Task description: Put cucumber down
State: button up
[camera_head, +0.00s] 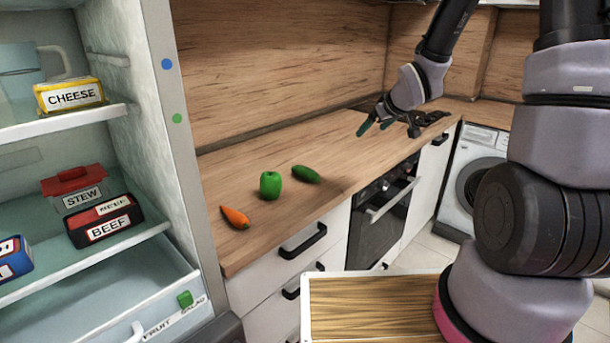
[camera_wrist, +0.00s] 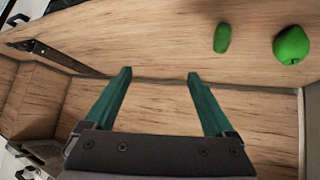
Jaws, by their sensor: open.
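An open fridge (camera_head: 190,190) with food packages stands at the left. The counter's middle is clear.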

jog(key=w+a+f+n+y, duration=0.25)
jog(key=a+f, duration=0.35)
jog(key=f, duration=0.3)
jog(key=t+y, duration=0.1)
jog(key=y, duration=0.3)
send_near(308, 173)
jog(key=shift+w+d+f+n, duration=0.1)
jog(key=shift+w+f+n, duration=0.2)
jog(key=shift+w+n, duration=0.15)
jog(key=x, duration=0.4)
jog(key=shift+w+a+f, duration=0.1)
jog(key=shift+w+a, duration=0.05)
jog(key=shift+a, duration=0.1)
jog(key=shift+d+x, duration=0.2)
jog(key=shift+x, duration=2.85)
jog(key=shift+w+f, duration=0.1)
grip_shut()
